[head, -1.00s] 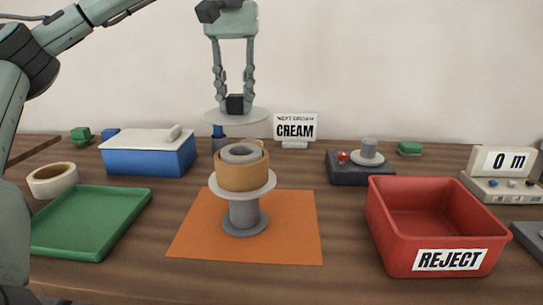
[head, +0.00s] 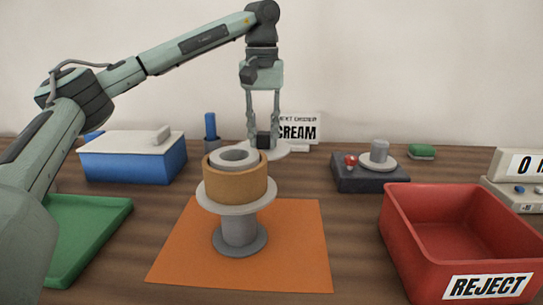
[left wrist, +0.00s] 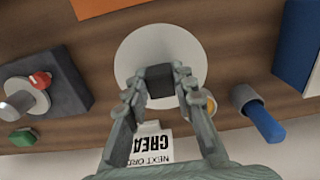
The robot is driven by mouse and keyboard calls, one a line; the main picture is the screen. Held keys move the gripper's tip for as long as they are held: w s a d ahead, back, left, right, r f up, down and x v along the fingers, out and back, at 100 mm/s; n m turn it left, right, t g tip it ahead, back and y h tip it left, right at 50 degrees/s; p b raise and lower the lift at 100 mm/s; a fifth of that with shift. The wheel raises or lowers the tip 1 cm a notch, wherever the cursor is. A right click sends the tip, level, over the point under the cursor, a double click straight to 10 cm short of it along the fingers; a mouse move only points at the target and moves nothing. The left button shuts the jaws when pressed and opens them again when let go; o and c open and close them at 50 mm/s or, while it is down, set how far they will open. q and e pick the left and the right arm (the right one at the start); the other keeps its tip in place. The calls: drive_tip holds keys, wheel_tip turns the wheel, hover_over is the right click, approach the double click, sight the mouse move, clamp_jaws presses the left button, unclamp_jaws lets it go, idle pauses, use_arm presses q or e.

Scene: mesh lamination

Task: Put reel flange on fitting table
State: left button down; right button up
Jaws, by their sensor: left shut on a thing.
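My left gripper (head: 263,138) is shut on the black knob (left wrist: 160,80) of a pale grey disc, the reel flange (head: 284,150). In the left wrist view the flange (left wrist: 142,50) is a whole flat round plate below the fingertips. In the head view a tan roll partly hides it. It appears to be held above the table behind that roll. A dark box (head: 371,181) with a red knob, a pale disc and a grey hub stands to its right. An orange mat (head: 300,240) lies in front. No label marks the fitting table, so I cannot tell which thing it is.
A tan roll (head: 236,184) with a grey core sits on a grey flanged stand (head: 238,230) on the mat. A red REJECT bin (head: 450,235) is at right. A blue box (head: 133,162), green tray (head: 92,230) and blue-topped post (head: 210,126) are at left. A CREAM sign (head: 301,128) stands behind.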

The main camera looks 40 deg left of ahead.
use_arm(q)
drive_tip(key=w+f, duration=0.2)
drive_tip(key=w, duration=0.1)
wheel_tip(320, 180, down, 4)
drive_tip(key=shift+r, duration=0.2)
drive_tip(key=shift+f, duration=0.1)
use_arm(e)
drive_tip(key=shift+s+a+f, duration=0.1)
drive_tip(key=shift+s+f, duration=0.05)
drive_tip(key=shift+f, duration=0.55)
use_arm(q)
drive_tip(key=shift+f, duration=0.1)
drive_tip(key=c, duration=1.3)
unclamp_jaws()
drive_tip(key=shift+f, duration=0.1)
drive_tip(key=shift+o, duration=0.2)
use_arm(e)
drive_tip(key=shift+w+r, duration=0.15)
drive_tip(key=shift+w, duration=0.05)
